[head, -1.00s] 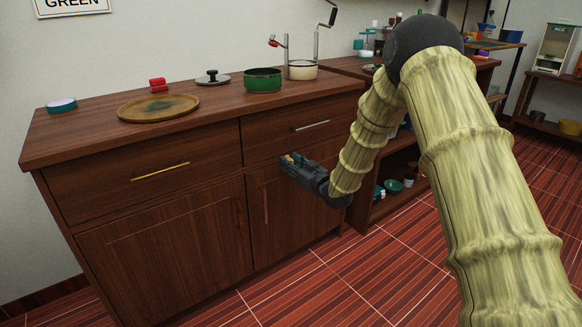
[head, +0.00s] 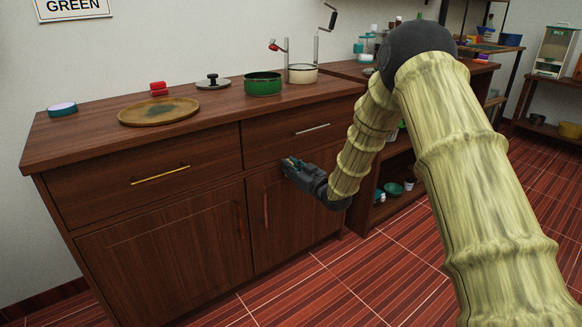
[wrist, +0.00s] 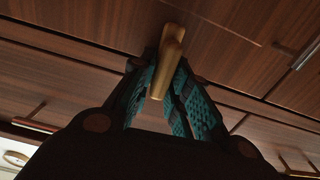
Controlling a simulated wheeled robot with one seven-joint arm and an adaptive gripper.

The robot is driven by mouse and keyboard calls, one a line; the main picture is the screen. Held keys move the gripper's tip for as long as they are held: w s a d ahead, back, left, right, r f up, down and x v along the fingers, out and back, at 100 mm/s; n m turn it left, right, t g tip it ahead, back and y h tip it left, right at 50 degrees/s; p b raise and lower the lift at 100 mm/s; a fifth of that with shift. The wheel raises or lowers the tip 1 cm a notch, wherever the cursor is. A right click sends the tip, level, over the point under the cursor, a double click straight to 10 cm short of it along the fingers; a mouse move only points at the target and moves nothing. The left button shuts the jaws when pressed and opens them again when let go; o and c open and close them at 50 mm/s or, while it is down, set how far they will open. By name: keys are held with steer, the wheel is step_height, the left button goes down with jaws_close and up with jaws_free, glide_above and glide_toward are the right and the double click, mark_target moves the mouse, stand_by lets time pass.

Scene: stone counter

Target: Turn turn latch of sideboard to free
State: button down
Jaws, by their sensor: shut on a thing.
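The sideboard (head: 150,245) is dark brown wood, with drawers above doors. Its brass-coloured turn latch (wrist: 168,60) shows in the wrist view as a short lever on the wooden front, running down between my fingers. My gripper (head: 289,165) is at the sideboard's front, just below the right drawer, near the top of the right door. In the wrist view my gripper (wrist: 168,84) has teal textured pads on both sides of the latch and is shut on it. In the head view the gripper hides the latch.
The left drawer has a brass handle (head: 160,175) and the right drawer a silver handle (head: 312,129). On the top stand a round wooden tray (head: 135,117), a green pot (head: 263,84) and a cream pot (head: 302,74). An open shelf unit (head: 377,225) is at the right.

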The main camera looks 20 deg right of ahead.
steer(key=n+p, duration=0.2)
steer(key=n, duration=0.2)
steer(key=shift+r+n+p, duration=0.1)
steer(key=shift+n+p, duration=0.2)
steer(key=shift+p, duration=0.1)
steer(key=n+p, duration=0.1)
steer(key=n, duration=0.3)
steer(key=shift+w+d+p, duration=0.1)
steer(key=shift+d+p, duration=0.05)
steer(key=shift+p, duration=0.15)
steer(key=n, duration=0.5)
steer(key=shift+d+r+p, duration=0.1)
steer(key=shift+p, duration=0.3)
steer(key=shift+r+n, duration=0.1)
steer(key=shift+n, duration=1.7)
steer(key=c, duration=1.4)
jaws_free()
steer(key=shift+c, duration=0.2)
steer(key=shift+d, duration=0.1)
steer(key=v, duration=1.2)
